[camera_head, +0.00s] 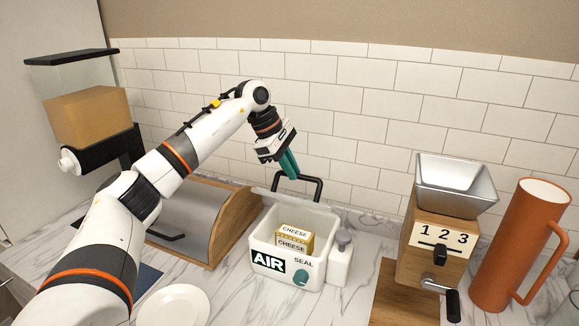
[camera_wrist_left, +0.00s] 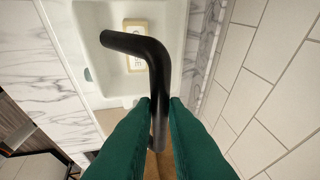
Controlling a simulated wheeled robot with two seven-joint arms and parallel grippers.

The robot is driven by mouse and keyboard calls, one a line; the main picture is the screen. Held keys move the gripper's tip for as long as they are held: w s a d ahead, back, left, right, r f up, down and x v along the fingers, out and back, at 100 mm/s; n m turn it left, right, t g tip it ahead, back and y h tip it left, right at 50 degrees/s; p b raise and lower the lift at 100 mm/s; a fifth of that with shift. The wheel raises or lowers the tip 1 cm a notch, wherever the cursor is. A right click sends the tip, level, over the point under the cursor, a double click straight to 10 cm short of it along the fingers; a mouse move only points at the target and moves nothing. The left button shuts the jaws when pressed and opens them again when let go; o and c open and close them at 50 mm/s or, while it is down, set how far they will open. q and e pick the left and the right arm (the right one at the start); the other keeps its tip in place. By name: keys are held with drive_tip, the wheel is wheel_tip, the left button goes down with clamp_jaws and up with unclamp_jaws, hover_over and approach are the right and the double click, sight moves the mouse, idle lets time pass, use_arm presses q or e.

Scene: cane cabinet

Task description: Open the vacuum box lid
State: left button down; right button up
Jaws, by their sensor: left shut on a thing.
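The white vacuum box (camera_head: 312,272), marked AIR SEAL, stands on the counter with its top open. Yellow cheese packs (camera_head: 295,238) lie inside; one pack also shows in the left wrist view (camera_wrist_left: 134,62). The lid (camera_head: 268,193) is raised at the back of the box, seen nearly edge-on. Its black bent handle (camera_head: 318,187) sticks out behind the box towards the wall. My left gripper (camera_head: 291,166) is above the back of the box, its green fingers shut on the handle (camera_wrist_left: 153,52). My right gripper is not in view.
A wooden bread box (camera_head: 230,228) stands left of the vacuum box, and a white bottle (camera_head: 340,262) is close on its right. A grinder (camera_head: 430,255) and an orange pitcher (camera_head: 515,250) stand farther right. A white plate (camera_head: 173,305) lies in front. The tiled wall is close behind.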

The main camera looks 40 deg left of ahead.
use_arm(q)
drive_tip(key=shift+f, duration=0.4)
drive_tip(key=c, duration=1.6)
unclamp_jaws()
drive_tip(key=shift+c, duration=0.2)
drive_tip(key=shift+o, duration=0.9)
drive_tip(key=shift+w+f, duration=0.15)
drive_tip(key=shift+w, duration=0.4)
drive_tip(key=shift+s+a+r, duration=0.1)
drive_tip(key=shift+s+r, duration=0.25)
drive_tip(key=shift+r, duration=0.1)
drive_tip(key=b+v, duration=0.1)
drive_tip(key=v, duration=1)
drive_tip(key=shift+w+a, duration=0.2)
drive_tip(key=shift+w, duration=0.1)
